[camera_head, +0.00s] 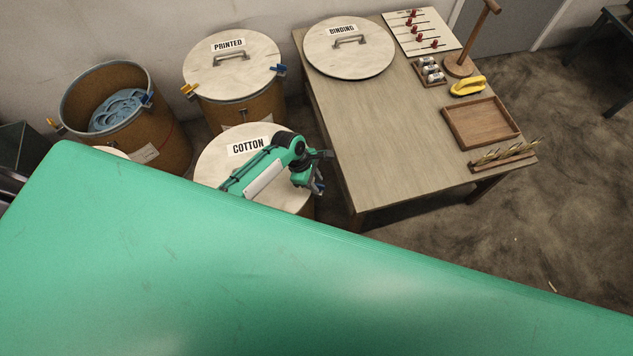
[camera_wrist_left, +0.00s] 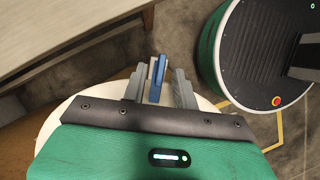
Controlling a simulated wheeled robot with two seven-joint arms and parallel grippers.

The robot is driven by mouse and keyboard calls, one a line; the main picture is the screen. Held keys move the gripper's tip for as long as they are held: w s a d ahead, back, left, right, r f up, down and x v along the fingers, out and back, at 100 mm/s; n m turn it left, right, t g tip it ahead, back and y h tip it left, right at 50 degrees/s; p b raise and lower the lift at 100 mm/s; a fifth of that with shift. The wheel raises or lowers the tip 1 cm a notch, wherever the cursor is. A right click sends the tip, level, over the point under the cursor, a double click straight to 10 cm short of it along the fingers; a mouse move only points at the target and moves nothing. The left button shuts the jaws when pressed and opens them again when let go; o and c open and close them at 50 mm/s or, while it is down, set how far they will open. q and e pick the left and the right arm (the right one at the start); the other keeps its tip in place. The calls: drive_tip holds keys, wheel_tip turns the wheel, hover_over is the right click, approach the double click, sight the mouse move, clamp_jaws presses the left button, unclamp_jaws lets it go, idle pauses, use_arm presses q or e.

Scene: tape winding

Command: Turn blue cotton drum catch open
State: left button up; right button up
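The cotton drum's pale round lid (camera_head: 222,160), labelled COTTON, sits at the centre left of the head view, partly covered by my left arm. Its blue catch (camera_head: 318,187) shows at the lid's right edge, below my left gripper (camera_head: 322,168). In the left wrist view the blue catch (camera_wrist_left: 157,80) stands upright between the two grey fingers of my left gripper (camera_wrist_left: 158,90). The fingers are apart, with a visible gap on the right side of the catch. I cannot tell whether the left finger touches it. My right gripper is in neither view.
The printed drum (camera_head: 232,62) with its lid and catches stands behind. An open drum (camera_head: 150,130) holding blue material is at left. A wooden table (camera_head: 385,150) stands close on the right, bearing the binding lid (camera_head: 325,62), a tray (camera_head: 482,143) and small tools.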

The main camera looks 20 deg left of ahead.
use_arm(q)
drive_tip(key=shift+d+f, duration=0.2)
drive_tip(key=shift+f, duration=0.35)
drive_tip(key=c, duration=0.6)
clamp_jaws()
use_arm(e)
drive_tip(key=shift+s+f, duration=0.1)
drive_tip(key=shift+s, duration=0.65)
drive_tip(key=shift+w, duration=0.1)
